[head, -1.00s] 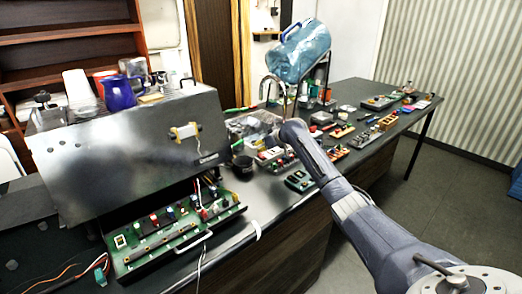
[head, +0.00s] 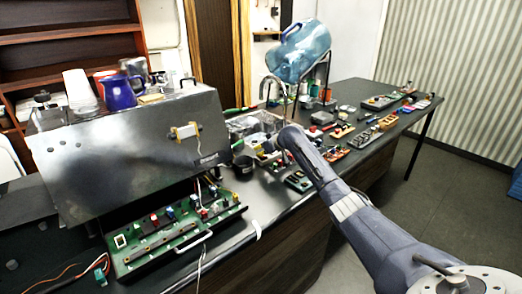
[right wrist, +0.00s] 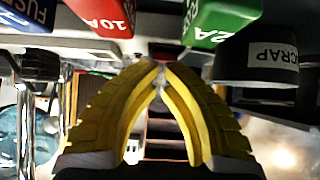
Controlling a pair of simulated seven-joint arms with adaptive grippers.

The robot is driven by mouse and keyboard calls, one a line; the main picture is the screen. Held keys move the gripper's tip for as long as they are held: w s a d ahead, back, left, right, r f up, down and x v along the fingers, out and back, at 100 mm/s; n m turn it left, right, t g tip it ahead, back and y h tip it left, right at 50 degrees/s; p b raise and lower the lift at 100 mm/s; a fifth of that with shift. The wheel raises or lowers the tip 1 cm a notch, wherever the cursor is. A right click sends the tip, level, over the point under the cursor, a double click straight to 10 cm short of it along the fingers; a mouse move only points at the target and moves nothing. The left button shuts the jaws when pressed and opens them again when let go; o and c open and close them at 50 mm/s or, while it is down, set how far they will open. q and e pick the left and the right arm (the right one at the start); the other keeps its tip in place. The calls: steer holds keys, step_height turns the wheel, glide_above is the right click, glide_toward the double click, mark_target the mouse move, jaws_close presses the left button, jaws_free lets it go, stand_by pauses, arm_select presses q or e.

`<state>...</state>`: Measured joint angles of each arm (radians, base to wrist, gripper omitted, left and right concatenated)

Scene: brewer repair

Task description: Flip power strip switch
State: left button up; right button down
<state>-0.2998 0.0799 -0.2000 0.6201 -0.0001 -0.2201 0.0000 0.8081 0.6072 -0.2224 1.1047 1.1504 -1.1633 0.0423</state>
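My right gripper (head: 264,147) reaches in over the bench, beside the brewer's right end, close to the small bins and the black cup (head: 243,167). In the right wrist view its yellow fingers (right wrist: 161,66) come together at the tips, with nothing visible between them. That view looks upside down. It shows blue (right wrist: 27,14), red (right wrist: 101,16) and green (right wrist: 219,22) labelled blocks and the black cup marked SCRAP (right wrist: 258,58) near the fingertips. I cannot pick out the power strip or its switch with certainty. My left gripper is not in view.
The steel brewer (head: 130,150) stands at the left, with a green circuit board (head: 172,240) and loose wires in front. A dark device (head: 298,181) lies near the bench edge. Several small parts crowd the bench to the right.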

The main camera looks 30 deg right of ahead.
steer(key=shift+s, duration=0.2)
steer(key=shift+s+r, duration=0.2)
steer(key=shift+s, duration=0.35)
steer(key=shift+d, duration=0.1)
steer(key=shift+w+r, duration=0.1)
steer(key=shift+r, duration=0.5)
step_height(320, 180, up, 3)
steer(key=shift+w+f, duration=0.15)
steer(key=s+r, duration=0.6)
steer(key=r, duration=0.2)
steer(key=shift+d, duration=0.35)
steer(key=shift+s+d+f, duration=0.1)
